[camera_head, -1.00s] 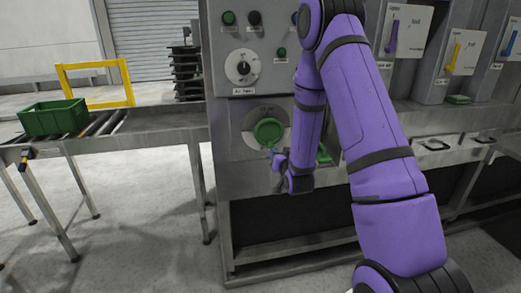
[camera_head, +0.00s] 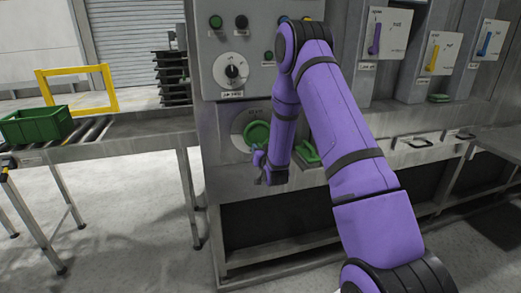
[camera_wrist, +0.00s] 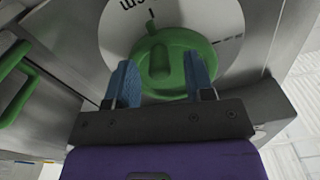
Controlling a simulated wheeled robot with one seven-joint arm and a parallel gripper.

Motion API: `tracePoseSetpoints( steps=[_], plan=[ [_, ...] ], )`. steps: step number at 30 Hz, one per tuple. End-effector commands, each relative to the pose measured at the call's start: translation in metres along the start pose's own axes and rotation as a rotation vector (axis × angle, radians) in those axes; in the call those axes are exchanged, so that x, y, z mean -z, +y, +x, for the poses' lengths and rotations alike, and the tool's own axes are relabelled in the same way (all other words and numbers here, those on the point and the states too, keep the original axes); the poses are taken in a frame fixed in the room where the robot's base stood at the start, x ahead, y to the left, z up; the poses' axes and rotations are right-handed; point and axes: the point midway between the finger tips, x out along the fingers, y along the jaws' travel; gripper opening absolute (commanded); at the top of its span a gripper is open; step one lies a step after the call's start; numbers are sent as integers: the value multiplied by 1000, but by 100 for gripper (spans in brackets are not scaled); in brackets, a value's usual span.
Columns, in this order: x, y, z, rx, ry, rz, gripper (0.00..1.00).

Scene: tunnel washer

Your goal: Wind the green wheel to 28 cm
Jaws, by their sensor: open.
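The green wheel (camera_head: 257,134) sits on a round pale dial plate (camera_head: 238,122) on the front of the grey machine. In the wrist view the wheel (camera_wrist: 165,62) has a raised central grip and a small pointer at its rim, with part of the dial (camera_wrist: 220,22) and its lettering around it. My gripper (camera_wrist: 163,85) is open, with one blue finger to each side of the wheel's lower part. I cannot tell whether the fingers touch it. In the head view my gripper (camera_head: 260,160) is just below the wheel, partly hidden by my arm.
Above the wheel is a panel with a black rotary knob (camera_head: 232,71) and several buttons. A green handle (camera_head: 306,151) is right of the wheel. Coloured levers (camera_head: 374,38) stand at the upper right. A green crate (camera_head: 36,125) and yellow frame (camera_head: 78,88) are on the left conveyor.

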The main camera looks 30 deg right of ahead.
Motion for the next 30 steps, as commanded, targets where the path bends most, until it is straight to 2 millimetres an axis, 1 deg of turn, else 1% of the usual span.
tracePoseSetpoints(
  steps=[3, 12, 13, 14, 15, 17, 18, 19, 25, 30],
  plan=[
    [0, 0, 7, 0, 1, 0, 48],
    [0, 0, 9, 0, 0, 0, 48],
    [0, 0, 8, 0, 0, 0, 44],
    [0, 0, 8, 0, 0, 0, 37],
    [0, 0, 8, 0, 0, 0, 28],
    [0, 0, 8, 0, 0, 0, 14],
    [0, 0, 8, 0, 0, 0, 5],
    [0, 0, 8, 0, 0, 0, 0],
    [0, 0, 8, 0, 0, 8, 0],
    [0, -2, 8, 0, 0, 52, 0]
  ],
)
